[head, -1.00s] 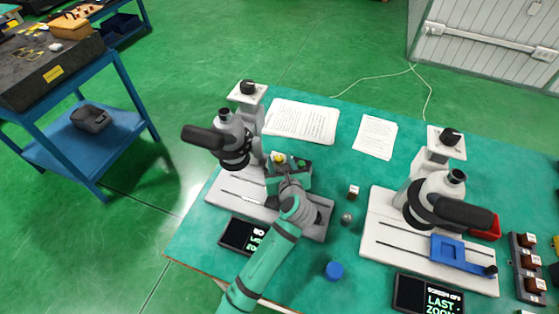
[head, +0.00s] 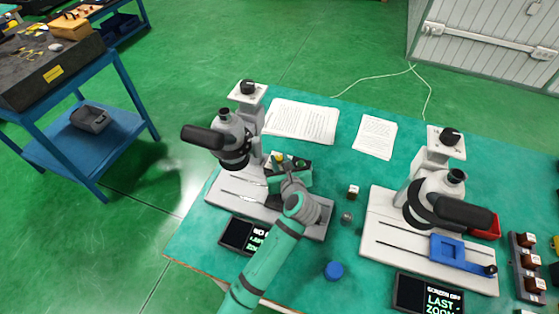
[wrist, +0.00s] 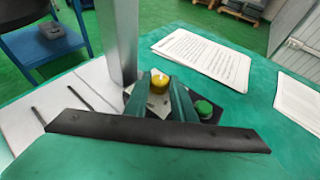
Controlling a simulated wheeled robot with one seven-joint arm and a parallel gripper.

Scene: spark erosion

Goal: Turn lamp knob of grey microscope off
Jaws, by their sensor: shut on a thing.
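The left microscope (head: 238,140) is grey, with a dark eyepiece tube and a pale base plate; its grey column (wrist: 117,42) rises at left in the wrist view. A green round button (wrist: 203,108) is just right of the fingers. The knob's pointer or marking cannot be made out.
A second pale grey microscope (head: 437,190) with a blue slide holder (head: 458,250) stands at right. Papers (head: 300,121) lie behind the left microscope.

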